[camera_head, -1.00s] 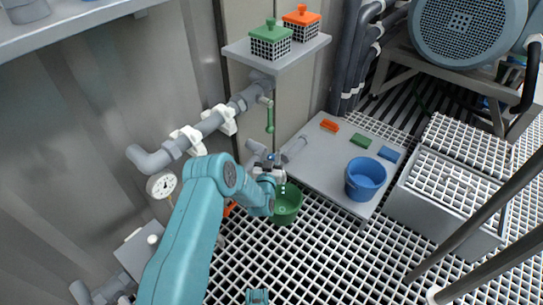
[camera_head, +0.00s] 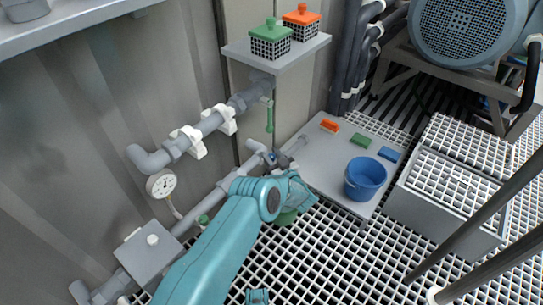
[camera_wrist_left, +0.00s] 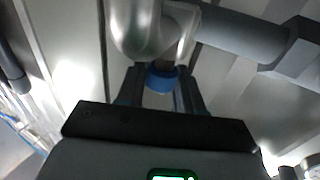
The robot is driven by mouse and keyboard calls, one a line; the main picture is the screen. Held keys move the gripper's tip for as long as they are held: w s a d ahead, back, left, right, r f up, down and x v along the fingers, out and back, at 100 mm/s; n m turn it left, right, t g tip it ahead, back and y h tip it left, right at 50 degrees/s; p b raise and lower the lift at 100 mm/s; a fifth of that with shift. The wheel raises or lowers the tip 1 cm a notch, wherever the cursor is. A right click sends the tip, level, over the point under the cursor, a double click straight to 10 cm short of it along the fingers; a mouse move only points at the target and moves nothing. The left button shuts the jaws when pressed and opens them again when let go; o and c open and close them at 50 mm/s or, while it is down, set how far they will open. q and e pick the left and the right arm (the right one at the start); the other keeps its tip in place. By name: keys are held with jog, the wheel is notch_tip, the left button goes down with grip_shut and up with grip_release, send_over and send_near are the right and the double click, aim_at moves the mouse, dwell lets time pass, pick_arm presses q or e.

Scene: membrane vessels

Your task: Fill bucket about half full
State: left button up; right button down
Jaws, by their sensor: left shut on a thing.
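My left gripper (camera_wrist_left: 160,88) is shut on a round blue knob (camera_wrist_left: 162,79), with one dark finger on each side, close to a grey pipe elbow. In the head view the blue part (camera_head: 270,158) shows small at the wall pipes, and my wrist hides most of the hand. A green bucket (camera_head: 287,217) stands on the grating below, mostly covered by my arm. Its inside and any water are hidden. A blue bucket (camera_head: 365,181) stands upright on the grey platform.
A red block (camera_head: 329,125), a green block (camera_head: 361,141) and a blue block (camera_head: 388,154) lie on the platform. Pipes and a pressure gauge (camera_head: 161,184) line the wall. A wall shelf holds a green-lidded basket (camera_head: 270,41) and an orange-lidded one (camera_head: 301,24).

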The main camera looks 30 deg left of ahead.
dwell(0.5)
pick_arm(q)
jog(key=o, duration=0.9)
jog(key=p+v, duration=0.6)
jog(key=v, duration=1)
jog(key=shift+w+d, duration=0.1)
jog(key=shift+d, duration=0.15)
pick_arm(e)
jog(key=s+r+g, duration=0.1)
jog(key=s+r, duration=0.3)
jog(key=r, duration=0.2)
jog(key=shift+s+a+g, duration=0.15)
jog(key=shift+a+g, duration=0.15)
jog(key=shift+a, duration=0.1)
